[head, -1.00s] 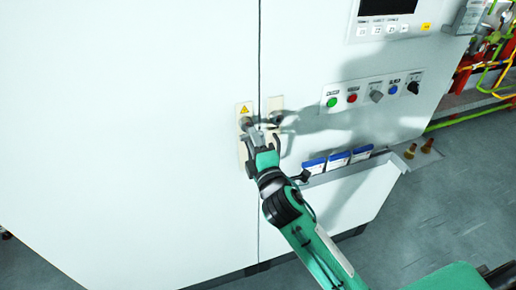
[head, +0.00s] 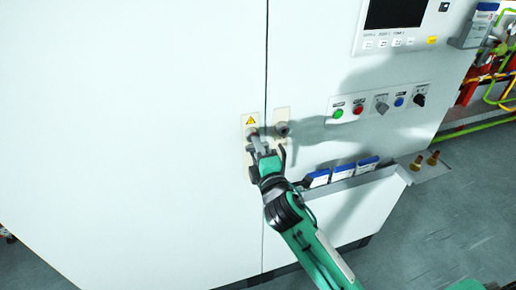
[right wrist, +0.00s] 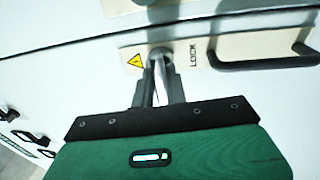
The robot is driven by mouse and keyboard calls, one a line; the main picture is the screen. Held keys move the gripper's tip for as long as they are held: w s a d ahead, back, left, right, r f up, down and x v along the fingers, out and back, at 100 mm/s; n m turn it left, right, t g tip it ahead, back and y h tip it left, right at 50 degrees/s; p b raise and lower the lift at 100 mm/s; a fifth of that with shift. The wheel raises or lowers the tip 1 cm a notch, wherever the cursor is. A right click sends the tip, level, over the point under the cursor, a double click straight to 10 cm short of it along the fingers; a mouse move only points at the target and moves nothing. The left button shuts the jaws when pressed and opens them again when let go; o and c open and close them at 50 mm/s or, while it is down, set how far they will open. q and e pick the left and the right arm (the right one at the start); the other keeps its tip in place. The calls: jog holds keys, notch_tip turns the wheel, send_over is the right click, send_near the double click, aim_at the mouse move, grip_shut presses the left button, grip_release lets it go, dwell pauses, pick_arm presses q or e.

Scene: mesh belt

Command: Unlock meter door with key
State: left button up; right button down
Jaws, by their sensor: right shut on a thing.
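The meter door (head: 150,120) is a large white panel, closed along a vertical seam. A pale lock plate (head: 250,122) with a yellow warning triangle sits beside the seam; it also shows in the right wrist view (right wrist: 132,52), with the word LOCK. My right gripper (head: 262,152) is at this plate, shut on a silvery key (right wrist: 160,82). The key's far end meets the round lock (right wrist: 162,54); how deep it sits is hidden. My left gripper is not in view.
A second plate (head: 282,114) with a round fitting is right of the seam. A dark bar handle (right wrist: 262,62) is beside LOCK. A button row (head: 378,103) and screen (head: 394,12) are at right. A shelf (head: 340,178) with blue-white boxes juts out below.

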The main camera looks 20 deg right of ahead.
dwell(0.3)
jog(key=m+b, duration=0.1)
jog(key=m, duration=0.2)
jog(key=shift+f+h, duration=0.1)
jog(key=shift+h, duration=0.2)
jog(key=shift+m, duration=0.6)
jog(key=shift+m, duration=0.6)
jog(key=shift+m+h, duration=0.5)
jog(key=shift+m, duration=0.9)
